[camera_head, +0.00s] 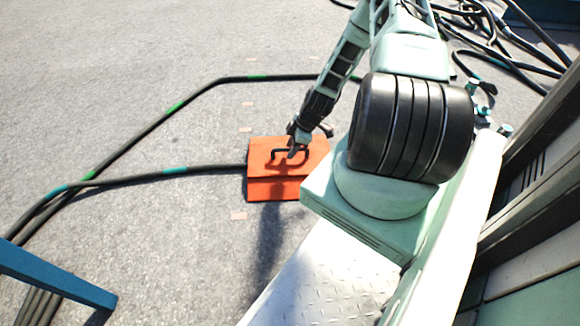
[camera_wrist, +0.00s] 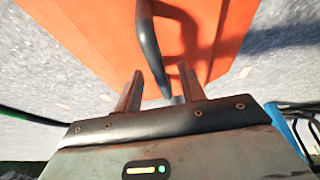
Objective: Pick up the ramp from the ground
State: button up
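The orange ramp (camera_head: 272,189) lies on the grey ground near the middle of the head view, and its orange face (camera_wrist: 90,42) fills the upper part of the wrist view. A black bar handle (camera_wrist: 149,42) stands up from its top. My gripper (camera_head: 297,150) is right over the ramp at the handle. In the wrist view my gripper (camera_wrist: 160,72) has its two fingers apart, with the handle showing between them. I cannot tell whether either finger touches the handle. My arm hides the ramp's right edge in part.
A black cable with green and teal bands (camera_head: 120,177) meets the ramp's left side and loops behind it. Tangled cables (camera_head: 490,40) lie at the upper right. A blue frame (camera_head: 55,280) stands at the lower left. Open ground lies left of the ramp.

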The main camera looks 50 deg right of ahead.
jog(key=shift+x, duration=0.8)
jog(key=shift+r, duration=0.1)
grip_shut()
dwell(0.7)
